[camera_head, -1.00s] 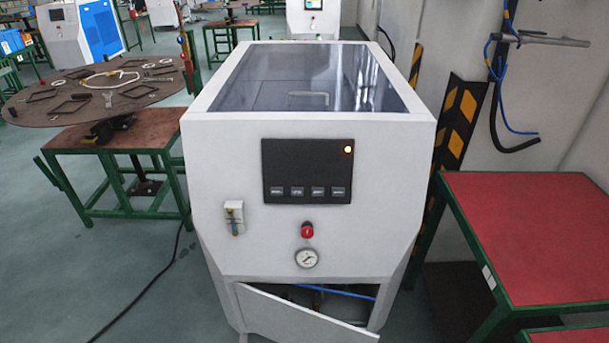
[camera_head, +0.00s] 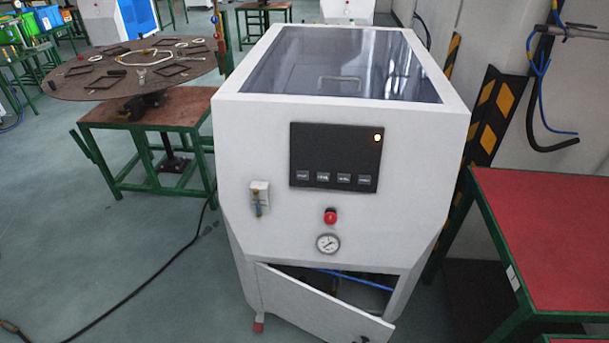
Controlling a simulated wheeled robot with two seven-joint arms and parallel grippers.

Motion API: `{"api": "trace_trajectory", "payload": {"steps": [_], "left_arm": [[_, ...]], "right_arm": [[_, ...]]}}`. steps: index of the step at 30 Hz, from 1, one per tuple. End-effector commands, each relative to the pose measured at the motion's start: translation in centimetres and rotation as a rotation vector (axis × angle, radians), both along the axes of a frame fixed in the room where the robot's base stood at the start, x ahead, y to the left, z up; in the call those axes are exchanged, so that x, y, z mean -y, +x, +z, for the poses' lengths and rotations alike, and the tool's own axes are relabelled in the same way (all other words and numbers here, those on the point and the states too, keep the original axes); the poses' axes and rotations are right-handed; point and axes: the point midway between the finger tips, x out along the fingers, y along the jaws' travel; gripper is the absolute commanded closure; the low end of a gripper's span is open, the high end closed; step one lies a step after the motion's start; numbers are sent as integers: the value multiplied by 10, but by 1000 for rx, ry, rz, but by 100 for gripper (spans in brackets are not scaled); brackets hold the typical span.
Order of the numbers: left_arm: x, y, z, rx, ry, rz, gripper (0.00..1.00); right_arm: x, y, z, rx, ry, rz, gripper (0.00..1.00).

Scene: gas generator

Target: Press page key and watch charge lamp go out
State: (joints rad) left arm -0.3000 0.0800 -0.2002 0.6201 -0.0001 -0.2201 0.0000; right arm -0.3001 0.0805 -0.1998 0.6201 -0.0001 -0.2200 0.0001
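The white gas generator cabinet (camera_head: 245,150) stands in the middle of the head view. Its front carries a black control panel (camera_head: 335,149) with a row of several small grey keys (camera_head: 323,177) along the lower edge. The key labels are too small to read. Below the panel are a red button (camera_head: 330,216) and a round gauge (camera_head: 328,243). Neither of my grippers shows.
A low front door (camera_head: 320,305) hangs open at the cabinet's bottom. A red-topped green table (camera_head: 550,240) stands close on the right. A round table with parts (camera_head: 100,88) is at the left. A black cable (camera_head: 150,282) lies on the floor. Floor at the left front is otherwise free.

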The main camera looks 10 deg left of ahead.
Motion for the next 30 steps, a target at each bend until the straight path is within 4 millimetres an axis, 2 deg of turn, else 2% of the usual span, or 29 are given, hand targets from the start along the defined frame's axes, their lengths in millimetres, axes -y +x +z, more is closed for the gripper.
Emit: {"api": "trace_trajectory", "payload": {"steps": [11,17,30], "left_arm": [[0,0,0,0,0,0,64],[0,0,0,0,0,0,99],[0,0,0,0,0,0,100]], "right_arm": [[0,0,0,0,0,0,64],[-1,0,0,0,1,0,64],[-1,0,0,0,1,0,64]]}}
